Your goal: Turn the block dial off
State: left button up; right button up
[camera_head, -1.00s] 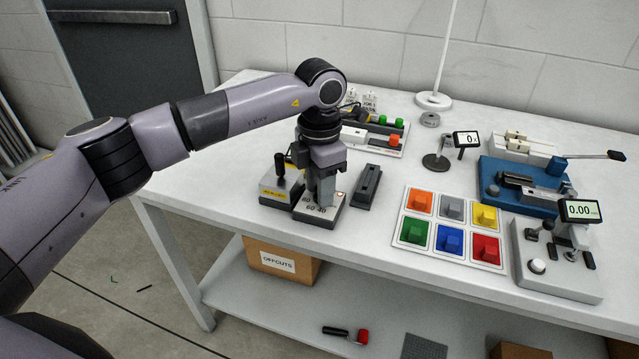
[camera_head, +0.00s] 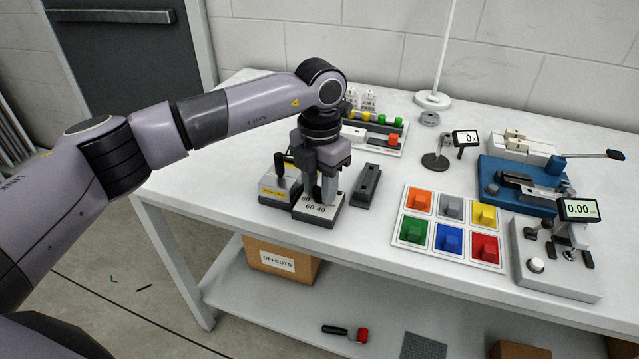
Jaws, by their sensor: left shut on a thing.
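The block dial (camera_head: 318,213) is a low block with a pale top marked with numbers such as 60 and 40, near the table's front left edge. My left gripper (camera_head: 322,192) points straight down over its top, with the fingers shut on the dial's knob. The fingers hide the knob and the back part of the marked face, so the pointer's setting cannot be read. My right gripper is not in view.
A block with a black lever (camera_head: 280,178) stands close on the left, and a dark grey bar-shaped device (camera_head: 368,186) close on the right. Farther right are a panel of coloured blocks (camera_head: 411,250) and a gauge stand (camera_head: 560,275). The front left tabletop is clear.

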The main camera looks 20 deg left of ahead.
aim_at(320, 191)
pick_arm(q)
jog(key=shift+r, duration=0.1)
jog(key=o, duration=1)
jog(key=shift+o, duration=0.2)
notch_tip(320, 191, up, 7)
jog(key=shift+r, duration=0.1)
